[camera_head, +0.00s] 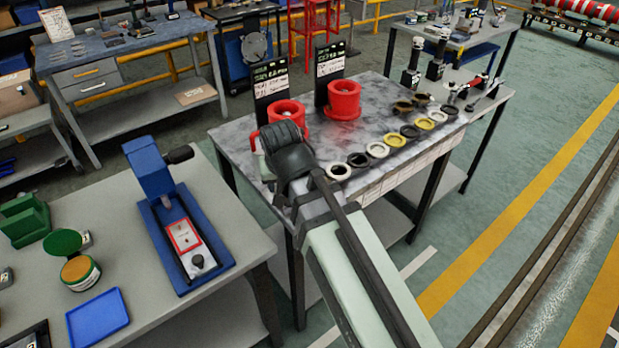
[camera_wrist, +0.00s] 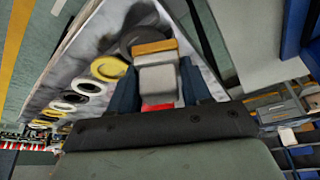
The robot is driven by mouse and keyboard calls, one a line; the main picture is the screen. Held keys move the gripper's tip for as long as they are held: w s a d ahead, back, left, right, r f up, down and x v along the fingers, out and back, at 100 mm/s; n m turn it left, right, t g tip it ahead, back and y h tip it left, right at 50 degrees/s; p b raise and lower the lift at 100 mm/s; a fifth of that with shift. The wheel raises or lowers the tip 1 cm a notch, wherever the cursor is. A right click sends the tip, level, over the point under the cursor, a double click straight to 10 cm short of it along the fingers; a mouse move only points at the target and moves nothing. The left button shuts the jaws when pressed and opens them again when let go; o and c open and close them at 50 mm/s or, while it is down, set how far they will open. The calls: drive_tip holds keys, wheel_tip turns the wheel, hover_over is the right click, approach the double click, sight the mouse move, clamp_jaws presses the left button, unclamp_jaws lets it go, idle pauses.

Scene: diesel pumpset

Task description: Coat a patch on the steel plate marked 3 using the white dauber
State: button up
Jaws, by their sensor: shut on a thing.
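My gripper (camera_wrist: 160,88) is shut on a pale grey-white block (camera_wrist: 157,78) with an orange-yellow end (camera_wrist: 154,48); this may be the white dauber, but I cannot tell for certain. A bit of red shows at its base between the fingers. In the head view my dark gripper (camera_head: 288,160) is over the near left part of the marbled grey table, and the held thing is mostly hidden there. I cannot make out a steel plate marked 3 in either view.
Two red round pots (camera_head: 287,113) (camera_head: 344,100) stand before black signs on the marbled table (camera_head: 235,140). Black, white and yellow rings (camera_head: 377,150) line its right side. A blue press-like fixture (camera_head: 160,190), an open orange tin (camera_head: 80,271) and a blue tray (camera_head: 98,317) occupy the left bench.

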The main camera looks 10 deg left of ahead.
drive_tip(key=s+a+r+n, duration=0.2)
drive_tip(key=s+a+r, duration=0.1)
drive_tip(key=s+a, duration=0.9)
drive_tip(key=n+g+y, duration=0.3)
drive_tip(key=n+g, duration=0.1)
drive_tip(key=n, duration=0.9)
hover_over(26, 341)
drive_tip(key=s+a, duration=0.3)
drive_tip(key=s, duration=0.2)
wheel_tip(26, 341, down, 4)
drive_tip(key=shift+w+f, duration=0.15)
drive_tip(key=shift+f, duration=1.4)
drive_tip(key=shift+w+f, duration=0.1)
drive_tip(key=shift+f, duration=1.45)
drive_tip(key=shift+w+d+f, duration=0.4)
drive_tip(key=shift+f, duration=0.1)
drive_tip(key=shift+w+d, duration=1.85)
drive_tip(key=shift+s+a, duration=2.3)
drive_tip(key=shift+a, duration=0.15)
wheel_tip(26, 341, up, 8)
drive_tip(key=shift+d, duration=0.1)
